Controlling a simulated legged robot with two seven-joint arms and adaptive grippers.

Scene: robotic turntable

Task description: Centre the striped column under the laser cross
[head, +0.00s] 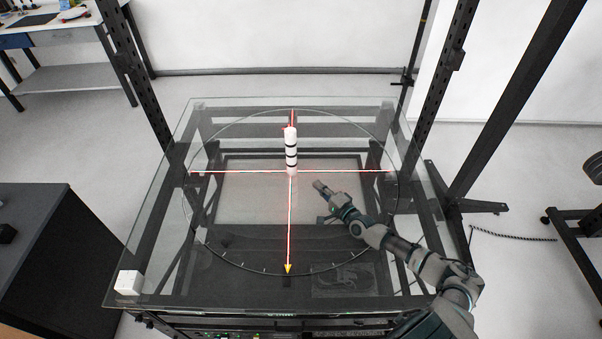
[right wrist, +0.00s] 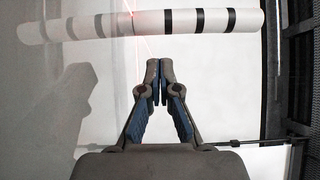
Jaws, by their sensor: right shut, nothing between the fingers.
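The white column with black stripes (head: 291,150) stands upright on the round glass turntable (head: 346,265). Its foot is at or very close to the crossing of the red laser lines (head: 240,171); the exact offset is too small to tell. My right gripper (head: 318,186) is shut and empty, low over the glass, right of and nearer than the column's foot. In the right wrist view, the shut fingertips (right wrist: 160,65) point at the column (right wrist: 212,20), with a visible gap between. Its reflection in the glass continues to the left. My left gripper is out of view.
A yellow arrow marker (head: 288,268) sits at the turntable's near edge. A small white box (head: 129,283) is on the table's near left corner. Dark frame posts (head: 137,85) rise around the table. The glass left of the column is clear.

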